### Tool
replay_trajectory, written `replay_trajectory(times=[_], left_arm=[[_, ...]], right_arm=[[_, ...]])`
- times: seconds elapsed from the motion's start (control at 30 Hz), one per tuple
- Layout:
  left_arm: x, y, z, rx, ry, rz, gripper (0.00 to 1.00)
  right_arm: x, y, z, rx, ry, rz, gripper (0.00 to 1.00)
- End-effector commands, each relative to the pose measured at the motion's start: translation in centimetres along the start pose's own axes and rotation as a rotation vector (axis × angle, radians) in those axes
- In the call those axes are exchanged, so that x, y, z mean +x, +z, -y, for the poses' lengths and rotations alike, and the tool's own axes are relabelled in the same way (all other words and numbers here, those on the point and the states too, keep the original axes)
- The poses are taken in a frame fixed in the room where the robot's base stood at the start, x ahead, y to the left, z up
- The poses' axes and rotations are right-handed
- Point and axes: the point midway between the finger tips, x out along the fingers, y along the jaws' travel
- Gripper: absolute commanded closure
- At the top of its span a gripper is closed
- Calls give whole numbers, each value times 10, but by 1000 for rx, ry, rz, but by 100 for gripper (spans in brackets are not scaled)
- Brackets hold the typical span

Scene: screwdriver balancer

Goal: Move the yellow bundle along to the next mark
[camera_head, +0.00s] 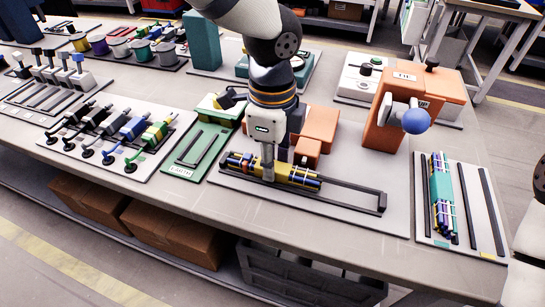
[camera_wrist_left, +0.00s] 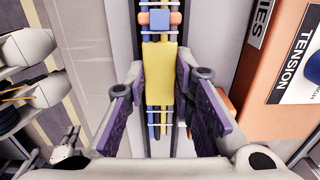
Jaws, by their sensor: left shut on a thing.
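The yellow bundle (camera_head: 304,178) lies lengthwise in a long dark-railed track (camera_head: 345,197) on a pale board. It has a yellow sleeve with blue and yellow strands and white ties. My left gripper (camera_head: 268,174) comes down from above and is shut on it near its middle. In the left wrist view the yellow sleeve (camera_wrist_left: 159,75) sits between the two purple-padded fingers (camera_wrist_left: 158,90). The gripper hides part of the bundle in the head view. The right part of the track is empty. I cannot make out marks along it.
An orange machine (camera_head: 386,125) with a blue knob (camera_head: 416,121) stands behind the track, and orange blocks (camera_head: 318,130) are close to the gripper. A board (camera_head: 485,210) with a teal bundle lies right. A green tray (camera_head: 200,150) is left.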

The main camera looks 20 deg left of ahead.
Motion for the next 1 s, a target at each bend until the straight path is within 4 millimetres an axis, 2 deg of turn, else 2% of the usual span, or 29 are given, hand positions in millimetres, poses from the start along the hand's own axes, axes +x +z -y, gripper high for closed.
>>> replay_trajectory(times=[0.1, 0.13, 0.2, 0.23, 0.57, 0.67, 0.9, 1.0], left_arm=[[0, 0, 0, 0, -1, 0, 100], [0, 0, 0, 0, -1, 0, 73], [0, 0, 0, 0, -1, 0, 57], [0, 0, 0, 0, -1, 0, 54], [-4, 0, 1, 0, -2, 0, 54], [-23, 0, 2, -1, -6, -2, 54], [-88, 0, 1, -1, -6, -2, 54], [-107, 0, 1, -1, -4, -1, 54]], right_arm=[[0, 0, 0, 0, 0, 0, 100], [0, 0, 0, 0, 0, 0, 100], [0, 0, 0, 0, 0, 0, 100], [0, 0, 0, 0, 0, 0, 100], [0, 0, 0, 0, 0, 0, 100], [0, 0, 0, 0, 0, 0, 100], [0, 0, 0, 0, 0, 0, 100], [0, 0, 0, 0, 0, 0, 100]])
